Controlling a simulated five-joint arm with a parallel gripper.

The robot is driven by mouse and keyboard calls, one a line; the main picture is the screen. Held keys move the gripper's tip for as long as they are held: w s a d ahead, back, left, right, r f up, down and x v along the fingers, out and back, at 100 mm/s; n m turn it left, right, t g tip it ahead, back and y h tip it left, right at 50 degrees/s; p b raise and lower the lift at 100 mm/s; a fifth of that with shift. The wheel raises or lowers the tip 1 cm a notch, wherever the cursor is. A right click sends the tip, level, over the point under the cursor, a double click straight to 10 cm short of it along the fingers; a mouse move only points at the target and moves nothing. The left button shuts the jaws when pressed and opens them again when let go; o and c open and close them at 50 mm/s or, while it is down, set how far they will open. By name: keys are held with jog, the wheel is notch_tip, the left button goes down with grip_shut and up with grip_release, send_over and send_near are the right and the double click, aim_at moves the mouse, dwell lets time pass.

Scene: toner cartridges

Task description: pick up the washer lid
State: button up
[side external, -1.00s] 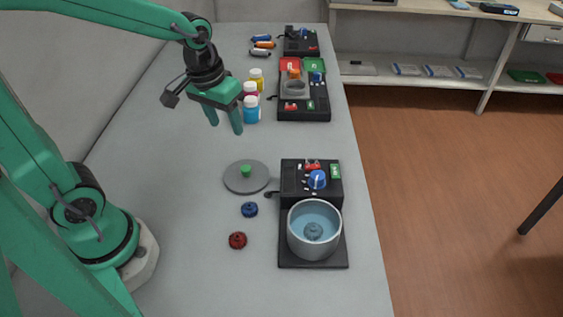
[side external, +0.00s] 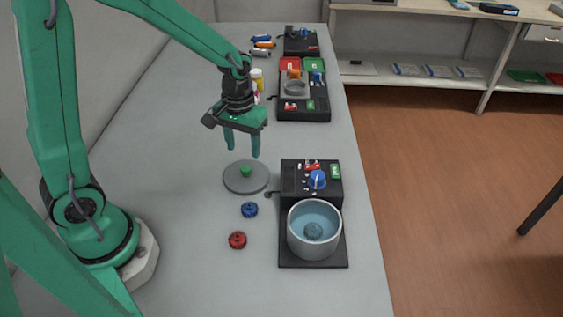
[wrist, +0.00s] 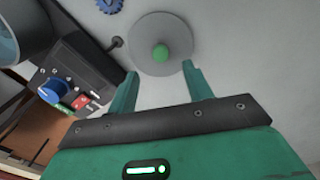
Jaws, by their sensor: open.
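The washer lid (side external: 237,184) is a flat grey disc with a green knob (side external: 246,171) at its centre. It lies on the table, left of the near black machine. In the wrist view the lid (wrist: 148,29) shows at the top with its green knob (wrist: 160,53), just beyond the fingertips. My gripper (side external: 242,153) is open and empty. It points down above the lid, near its far side, and appears apart from it. In the wrist view the fingers of my gripper (wrist: 161,73) stand either side of the lower part of the lid.
The near black machine (side external: 292,187) has a blue dial and a grey tub (side external: 314,249) of bluish liquid. A blue gear (side external: 249,210) and a red gear (side external: 238,240) lie near the lid. Further machines and bottles (side external: 257,78) stand farther back. The table left of the lid is clear.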

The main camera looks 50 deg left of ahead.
aim_at(246, 168)
jog(key=shift+f, duration=0.8)
jog(key=shift+f, duration=2.6)
jog(key=shift+c, duration=0.2)
grip_shut()
